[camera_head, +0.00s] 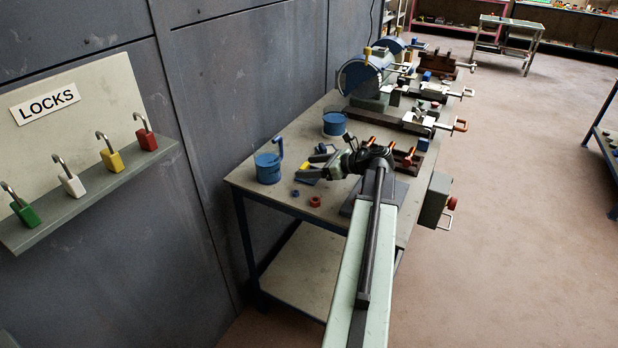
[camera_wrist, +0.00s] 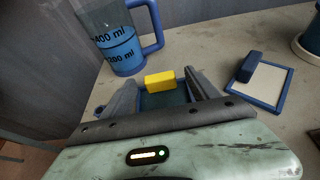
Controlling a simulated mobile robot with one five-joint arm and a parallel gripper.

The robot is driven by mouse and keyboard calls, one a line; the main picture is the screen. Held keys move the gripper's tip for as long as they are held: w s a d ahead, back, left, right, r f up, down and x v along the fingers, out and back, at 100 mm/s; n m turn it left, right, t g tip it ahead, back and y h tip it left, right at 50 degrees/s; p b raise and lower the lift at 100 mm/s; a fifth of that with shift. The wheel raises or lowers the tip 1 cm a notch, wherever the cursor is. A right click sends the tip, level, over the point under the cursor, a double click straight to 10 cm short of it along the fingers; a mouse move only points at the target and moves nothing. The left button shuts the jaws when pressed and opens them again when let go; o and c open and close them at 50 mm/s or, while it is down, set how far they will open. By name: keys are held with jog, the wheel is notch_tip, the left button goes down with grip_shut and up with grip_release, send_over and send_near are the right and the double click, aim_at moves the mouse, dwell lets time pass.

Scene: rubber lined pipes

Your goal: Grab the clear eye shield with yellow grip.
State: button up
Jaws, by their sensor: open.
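The eye shield's yellow grip (camera_wrist: 160,80) is a small block in the wrist view, between the tips of my gripper (camera_wrist: 163,78). A dark teal panel (camera_wrist: 165,99) shows on the near side of the grip, between the fingers; its edges are mostly hidden by my gripper. My gripper is open, with one finger on each side of the grip. I cannot tell whether either finger touches it. In the head view, the yellow grip (camera_head: 305,166) shows in part beside my gripper (camera_head: 314,164), low over the bench.
A blue measuring jug (camera_wrist: 122,45) stands just beyond the left finger. A blue-framed plate with a blue grip (camera_wrist: 262,82) lies to the right. A blue pot (camera_head: 335,123), a red nut (camera_head: 315,202) and bench machines (camera_head: 365,75) share the workbench (camera_head: 330,212). The wall is close on the left.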

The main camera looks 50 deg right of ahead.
aim_at(306, 165)
jog(key=shift+x, duration=1.05)
jog(key=shift+s, duration=0.15)
jog(key=c, duration=1.5)
notch_tip(306, 165, up, 10)
jog(key=p, duration=1)
jog(key=shift+r, duration=0.2)
jog(key=shift+f, duration=0.1)
